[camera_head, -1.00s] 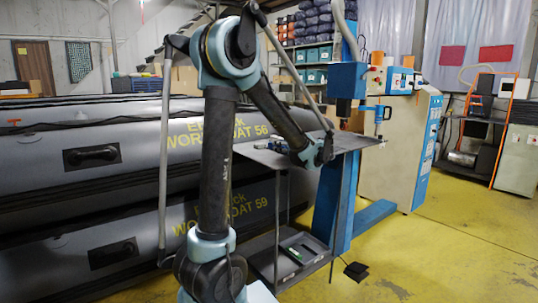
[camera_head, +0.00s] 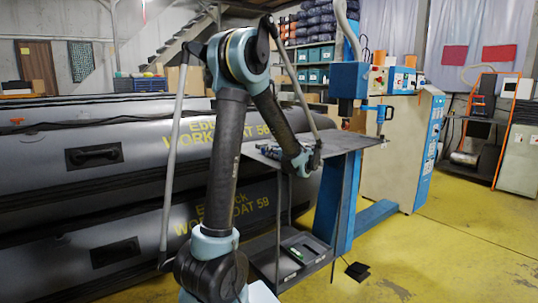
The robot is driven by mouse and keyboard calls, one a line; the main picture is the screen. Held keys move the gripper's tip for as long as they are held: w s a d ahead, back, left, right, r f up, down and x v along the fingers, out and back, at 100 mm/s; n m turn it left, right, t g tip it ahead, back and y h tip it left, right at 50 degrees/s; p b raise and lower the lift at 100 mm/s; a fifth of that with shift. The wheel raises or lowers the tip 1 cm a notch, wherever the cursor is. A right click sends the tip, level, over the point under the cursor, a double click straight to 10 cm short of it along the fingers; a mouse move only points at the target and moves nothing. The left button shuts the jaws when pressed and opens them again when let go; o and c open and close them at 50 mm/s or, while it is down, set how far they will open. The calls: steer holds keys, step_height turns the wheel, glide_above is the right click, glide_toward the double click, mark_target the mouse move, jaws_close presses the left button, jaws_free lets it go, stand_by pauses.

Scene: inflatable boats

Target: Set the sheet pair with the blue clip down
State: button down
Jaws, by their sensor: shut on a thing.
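My arm reaches out over a grey metal table (camera_head: 345,143), with its wrist low above the table's left part. My gripper (camera_head: 268,151) points left from the wrist, close above the tabletop, and is shut on the sheet pair. The gripper is small in this view, with bluish and dark bits at its tip. The sheets and the blue clip cannot be told apart there. I cannot tell whether the sheets touch the tabletop.
A blue press machine (camera_head: 349,80) stands behind the table. A lower grey tray (camera_head: 318,262) holds a small green item (camera_head: 296,252). Stacked grey inflatable boats (camera_head: 140,130) fill the left side. Yellow floor (camera_head: 450,235) is open at the right.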

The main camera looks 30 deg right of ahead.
steer(key=shift+f, duration=0.1)
steer(key=c, duration=1.5)
jaws_free()
steer(key=shift+o, duration=0.4)
